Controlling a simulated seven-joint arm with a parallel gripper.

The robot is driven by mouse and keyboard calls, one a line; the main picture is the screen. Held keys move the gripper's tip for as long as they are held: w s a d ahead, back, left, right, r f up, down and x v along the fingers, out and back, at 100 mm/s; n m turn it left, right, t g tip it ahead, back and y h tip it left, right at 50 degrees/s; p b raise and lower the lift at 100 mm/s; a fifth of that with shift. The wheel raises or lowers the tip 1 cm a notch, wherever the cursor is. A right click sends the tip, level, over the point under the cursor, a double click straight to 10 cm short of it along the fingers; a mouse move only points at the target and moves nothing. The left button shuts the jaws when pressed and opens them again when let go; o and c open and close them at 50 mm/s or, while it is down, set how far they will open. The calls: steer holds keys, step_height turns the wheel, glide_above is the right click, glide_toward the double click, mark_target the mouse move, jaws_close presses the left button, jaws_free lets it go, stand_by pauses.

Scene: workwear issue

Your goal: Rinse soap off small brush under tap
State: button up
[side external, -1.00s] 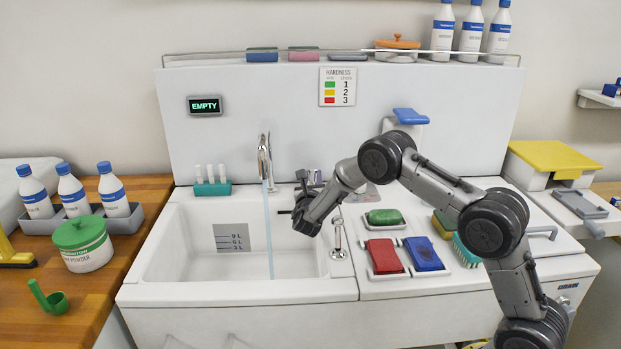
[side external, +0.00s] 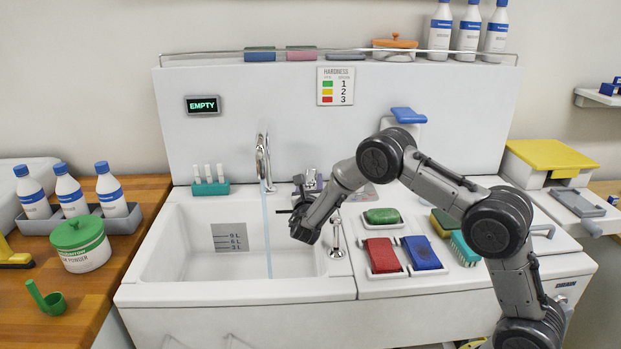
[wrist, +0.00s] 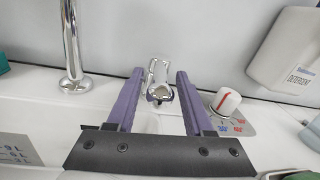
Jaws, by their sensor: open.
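A thin stream of water (side external: 267,235) runs from the curved chrome tap (side external: 263,160) into the white sink basin (side external: 190,250). My gripper (wrist: 160,75) is at the back right of the basin. Its purple fingers are open and empty, on either side of a chrome fitting (wrist: 160,88) that looks like the tap's handle; I cannot tell whether they touch it. The tap's spout (wrist: 70,45) stands left of the fingers in the wrist view. A teal-bristled brush (side external: 465,249) lies in a tray on the right counter, well away from my gripper. I cannot see soap on it.
A knob with a red mark (wrist: 226,101) sits close right of my fingers. A chrome upright (side external: 337,238) stands at the basin's right edge. Red (side external: 381,255) and blue (side external: 421,253) blocks and a green bar (side external: 382,216) lie on the counter. A wall display (side external: 203,105) reads EMPTY.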

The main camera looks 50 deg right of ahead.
steer(key=v, duration=1)
steer(key=shift+s+a, duration=0.3)
steer(key=shift+r, duration=0.1)
steer(key=s+d+r+m+g+y, duration=0.1)
steer(key=s+d+r+m+g, duration=0.3)
steer(key=s+m, duration=0.35)
steer(key=s+d+r+m+g+y, duration=0.1)
steer(key=s+d+r+m+g, duration=0.1)
steer(key=s+r+m+g, duration=0.55)
steer(key=s+a+m+t+y, duration=0.3)
steer(key=s+a+m+y, duration=0.3)
steer(key=s, duration=0.4)
steer(key=s+a+f+m+t+y, duration=0.1)
steer(key=s+a+m+t+y, duration=0.2)
steer(key=s+a+m+y, duration=0.3)
steer(key=s+a, duration=0.3)
steer(key=s, duration=0.1)
steer(key=shift+s+a+f, duration=0.2)
steer(key=shift+s+a, duration=0.05)
steer(key=shift+s, duration=0.1)
